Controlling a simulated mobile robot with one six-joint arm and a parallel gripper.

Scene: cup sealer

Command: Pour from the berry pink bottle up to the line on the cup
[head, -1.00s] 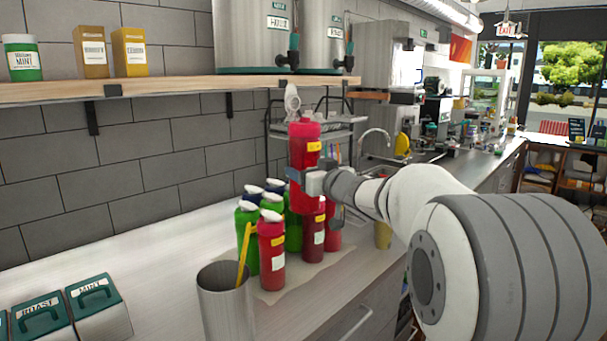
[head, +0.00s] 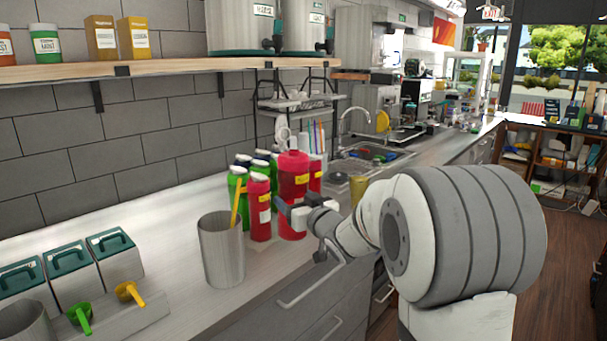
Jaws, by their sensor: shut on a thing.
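The bottle is upright, in front of the group of other bottles. Its lower end seems close to the counter; I cannot tell whether it touches. The gripper's far side is hidden behind the bottle. I cannot make out a cup with a line in this view.
Red and green bottles (head: 259,207) with white tops stand just left of and behind the held one. A steel container (head: 221,250) with a yellow stick stands at the front. Teal-lidded boxes (head: 115,258) and scoops lie left. The counter (head: 178,212) between is clear.

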